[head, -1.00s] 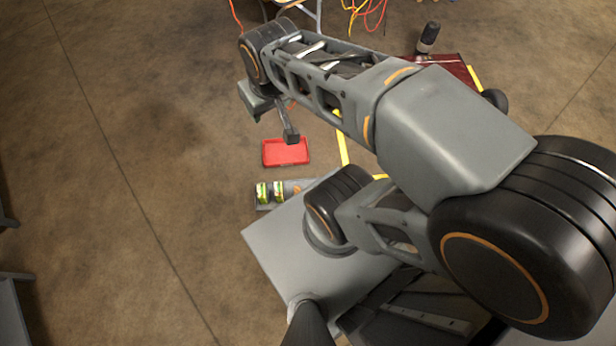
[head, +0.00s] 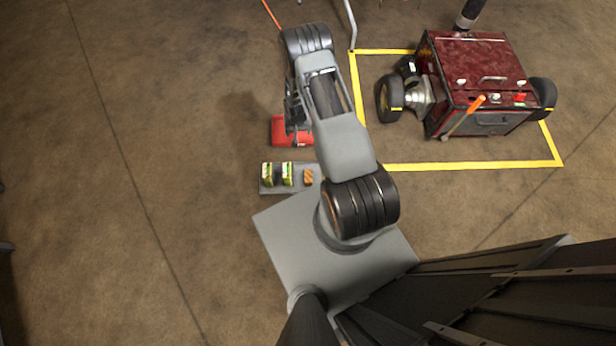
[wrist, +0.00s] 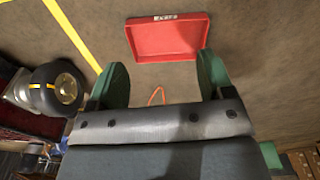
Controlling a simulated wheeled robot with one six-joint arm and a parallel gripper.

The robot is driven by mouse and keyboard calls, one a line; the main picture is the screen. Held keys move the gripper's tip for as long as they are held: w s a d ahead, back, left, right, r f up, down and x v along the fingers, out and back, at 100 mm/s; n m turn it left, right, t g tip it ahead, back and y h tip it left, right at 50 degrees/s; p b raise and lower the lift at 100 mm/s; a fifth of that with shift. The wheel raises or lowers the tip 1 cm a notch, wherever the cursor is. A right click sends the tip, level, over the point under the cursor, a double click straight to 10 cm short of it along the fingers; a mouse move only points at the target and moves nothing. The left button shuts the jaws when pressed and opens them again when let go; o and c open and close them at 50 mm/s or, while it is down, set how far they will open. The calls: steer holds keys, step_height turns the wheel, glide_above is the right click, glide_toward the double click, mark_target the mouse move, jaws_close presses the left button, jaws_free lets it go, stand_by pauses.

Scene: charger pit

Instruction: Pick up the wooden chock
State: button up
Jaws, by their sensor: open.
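The wooden chock (head: 309,177) is a small brown block at the right end of a grey tray (head: 277,189) in front of my base. It appears to show, cut off, at the lower right of the wrist view (wrist: 304,162). My gripper (wrist: 162,75) has two green fingers spread wide with nothing between them. In the head view my gripper (head: 296,127) hangs over the red tray, beyond the grey tray and apart from the chock. My arm hides part of it there.
Two green-and-white packs (head: 277,174) stand left of the chock. The red tray (wrist: 168,38) lies beyond the fingers. A dark red wheeled machine (head: 480,80) stands inside a yellow floor outline (head: 460,165) at right. The floor at left is clear.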

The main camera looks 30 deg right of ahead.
steer(key=m+b, duration=0.1)
steer(key=b, duration=0.3)
glide_above(308, 180)
step_height(308, 180, down, 22)
steer(key=shift+g, duration=0.4)
step_height(308, 180, down, 6)
steer(key=b, duration=0.6)
steer(key=shift+s+f, duration=0.1)
steer(key=shift+f, duration=0.1)
steer(key=shift+f+b, duration=0.7)
steer(key=shift+b, duration=0.05)
step_height(308, 180, down, 5)
steer(key=b, duration=0.6)
steer(key=shift+d+f, duration=0.15)
steer(key=c, duration=1)
